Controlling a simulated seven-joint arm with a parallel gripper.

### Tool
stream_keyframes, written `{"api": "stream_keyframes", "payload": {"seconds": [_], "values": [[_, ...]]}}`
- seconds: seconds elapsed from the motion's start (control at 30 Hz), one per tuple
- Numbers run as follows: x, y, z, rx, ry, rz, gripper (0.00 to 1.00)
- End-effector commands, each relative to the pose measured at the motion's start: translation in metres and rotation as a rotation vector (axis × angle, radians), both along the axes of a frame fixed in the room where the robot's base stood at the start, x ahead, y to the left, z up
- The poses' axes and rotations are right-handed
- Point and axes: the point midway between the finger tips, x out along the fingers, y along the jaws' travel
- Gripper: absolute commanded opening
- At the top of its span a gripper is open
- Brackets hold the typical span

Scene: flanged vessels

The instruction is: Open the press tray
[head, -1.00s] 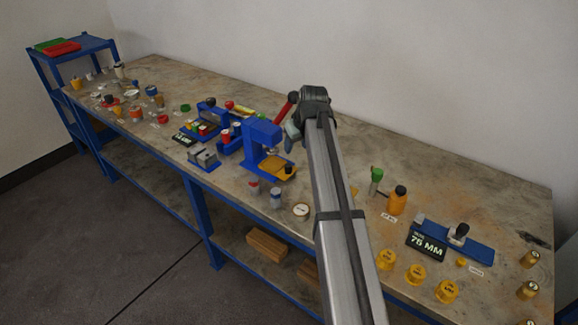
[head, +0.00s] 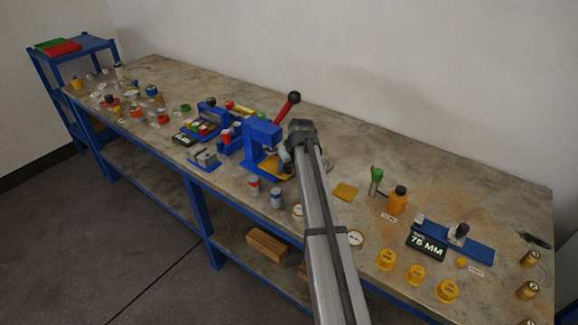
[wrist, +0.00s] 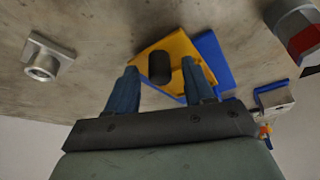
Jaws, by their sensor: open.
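The blue press (head: 261,135) stands mid-bench, its red lever (head: 285,108) with a black knob tilted up to the right. Its yellow tray (head: 268,166) sits low at the press front, partly hidden by my arm. In the wrist view the yellow tray (wrist: 180,45) lies over a blue base (wrist: 212,62), with a dark rounded knob (wrist: 159,68) on it. My gripper (wrist: 159,65) is open, one blue-grey finger on each side of the knob. It also shows beside the press in the head view (head: 286,156). I cannot tell whether the fingers touch the knob.
Two small cylinders (head: 253,187) stand in front of the press. A grey metal block (wrist: 46,58) and a red-and-grey cylinder (wrist: 299,36) flank the tray in the wrist view.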

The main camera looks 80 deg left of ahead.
Motion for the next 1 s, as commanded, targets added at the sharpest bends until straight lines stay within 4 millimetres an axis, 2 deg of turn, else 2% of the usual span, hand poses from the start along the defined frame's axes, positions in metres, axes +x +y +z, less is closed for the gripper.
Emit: {"api": "stream_keyframes", "payload": {"seconds": [0.4, 0.9, 1.0], "values": [[-0.0008, 0.0024, -0.0058, 0.001, 0.000, 0.000, 0.53], [-0.0008, 0.0022, -0.0056, 0.000, 0.000, 0.000, 0.06], [-0.0007, 0.0022, -0.0056, 0.000, 0.000, 0.000, 0.00]]}}
